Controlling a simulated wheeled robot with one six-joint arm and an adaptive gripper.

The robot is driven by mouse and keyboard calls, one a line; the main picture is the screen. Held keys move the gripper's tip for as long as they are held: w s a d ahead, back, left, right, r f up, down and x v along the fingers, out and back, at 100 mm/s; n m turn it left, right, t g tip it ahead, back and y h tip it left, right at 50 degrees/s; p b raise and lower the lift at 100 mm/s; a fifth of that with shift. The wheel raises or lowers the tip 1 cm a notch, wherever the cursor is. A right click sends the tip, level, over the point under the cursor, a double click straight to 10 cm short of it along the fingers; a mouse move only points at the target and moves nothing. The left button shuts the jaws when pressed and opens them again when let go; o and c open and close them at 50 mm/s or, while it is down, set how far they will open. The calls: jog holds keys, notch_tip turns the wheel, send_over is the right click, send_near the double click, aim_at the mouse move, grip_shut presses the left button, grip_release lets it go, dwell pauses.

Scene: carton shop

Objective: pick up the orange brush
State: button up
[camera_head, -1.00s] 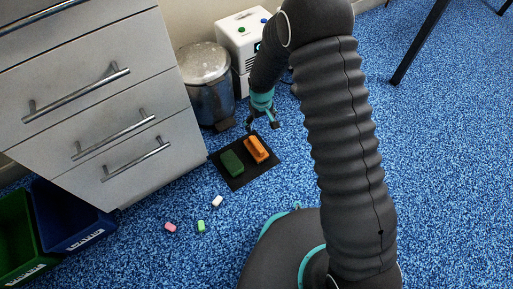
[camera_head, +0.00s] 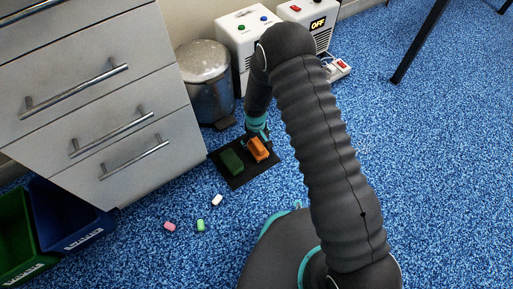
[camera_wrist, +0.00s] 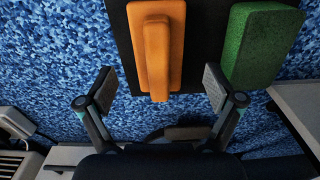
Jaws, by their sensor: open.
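The orange brush (camera_head: 258,149) lies on a black mat (camera_head: 238,182) on the blue floor, and it shows large in the wrist view (camera_wrist: 157,50) with its raised handle bar facing up. A green brush-like block (camera_head: 232,161) lies beside it on the mat; in the wrist view it is to the right (camera_wrist: 262,45). My gripper (camera_wrist: 159,88) is open and empty, its two pads apart, with the near end of the orange brush between and just beyond them. In the head view my gripper is partly hidden near the brush. I cannot tell the height gap.
A drawer cabinet (camera_head: 95,90) stands left of the mat, and a pedal bin (camera_head: 206,85) stands behind it. White boxes (camera_head: 247,35) are at the back. Pink, green and white small pieces (camera_head: 217,200) lie in front. Green and blue crates (camera_head: 62,222) are at left.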

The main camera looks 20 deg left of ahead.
aim_at(256, 146)
notch_tip(256, 146, down, 5)
jog(key=shift+b, duration=0.4)
jog(key=c, duration=1.4)
